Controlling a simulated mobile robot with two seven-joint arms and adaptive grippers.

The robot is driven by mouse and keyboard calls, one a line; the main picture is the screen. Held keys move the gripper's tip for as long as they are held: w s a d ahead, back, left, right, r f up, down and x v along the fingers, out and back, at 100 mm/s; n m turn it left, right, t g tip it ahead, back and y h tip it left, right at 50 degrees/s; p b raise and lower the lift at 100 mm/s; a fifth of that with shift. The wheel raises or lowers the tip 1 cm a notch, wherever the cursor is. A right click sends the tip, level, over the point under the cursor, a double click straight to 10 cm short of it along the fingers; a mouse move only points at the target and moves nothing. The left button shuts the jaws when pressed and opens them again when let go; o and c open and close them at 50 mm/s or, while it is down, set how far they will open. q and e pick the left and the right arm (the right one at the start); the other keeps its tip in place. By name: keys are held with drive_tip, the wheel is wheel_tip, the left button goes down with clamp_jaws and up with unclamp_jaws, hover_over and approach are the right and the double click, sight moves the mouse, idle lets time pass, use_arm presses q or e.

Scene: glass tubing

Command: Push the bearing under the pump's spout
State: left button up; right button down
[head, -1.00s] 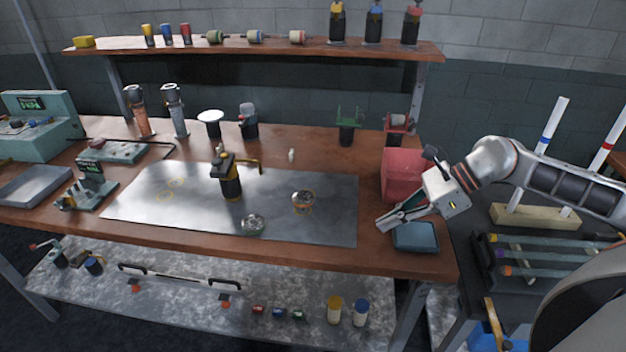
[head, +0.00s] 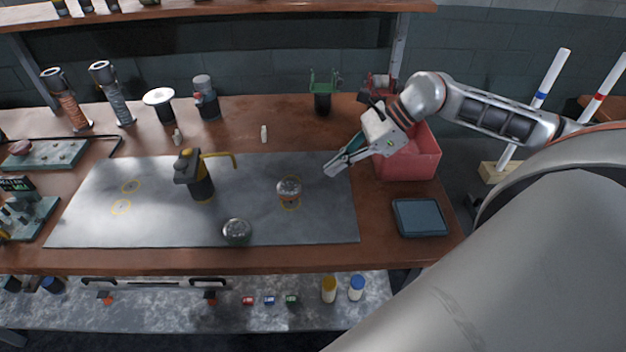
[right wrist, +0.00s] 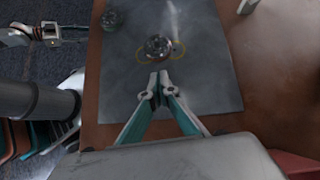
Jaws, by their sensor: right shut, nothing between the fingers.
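A round silver bearing (head: 289,187) sits at a yellow ring on the right part of the grey metal mat (head: 130,225). It also shows ahead of my fingertips in the right wrist view (right wrist: 157,47). A second round metal piece (head: 237,232) lies at the mat's front edge. The black and yellow pump (head: 198,180) stands left of the bearing, its yellow spout (head: 222,156) pointing right. My right gripper (head: 332,172) is shut and empty, to the right of the bearing and apart from it. My left gripper (right wrist: 65,34) seems to show at the wrist view's left edge, its fingers unclear.
A red bin (head: 412,165) stands just right of my right gripper, with a blue tray (head: 419,218) in front of it. A small white piece (head: 264,133) stands behind the mat. The mat between the bearing and the pump is clear.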

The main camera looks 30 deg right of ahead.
sight(301, 188)
use_arm(q)
drive_tip(key=shift+w+r+p, duration=0.2)
drive_tip(key=shift+r+p, duration=0.05)
drive_tip(key=shift+r, duration=0.2)
drive_tip(key=shift+w+r+p, duration=0.2)
drive_tip(key=shift+r, duration=0.25)
use_arm(e)
drive_tip(key=x, duration=0.7)
drive_tip(key=shift+w, duration=0.1)
drive_tip(key=shift+w+a, duration=0.2)
drive_tip(key=shift+a, duration=0.25)
drive_tip(key=w+a, duration=0.1)
drive_tip(key=a, duration=0.2)
drive_tip(key=w+a+b, duration=0.1)
drive_tip(key=w+a, duration=0.1)
drive_tip(key=a, duration=0.1)
drive_tip(key=w+a, duration=0.1)
drive_tip(key=a, duration=0.1)
drive_tip(key=shift+w+a+b, duration=0.3)
drive_tip(key=shift+w+a, duration=0.05)
drive_tip(key=shift+a, duration=0.05)
drive_tip(key=shift+w+a, duration=0.2)
drive_tip(key=shift+a, duration=0.2)
use_arm(q)
wheel_tip(301, 188, down, 2)
drive_tip(key=shift+s, duration=0.1)
drive_tip(key=shift+r, duration=0.1)
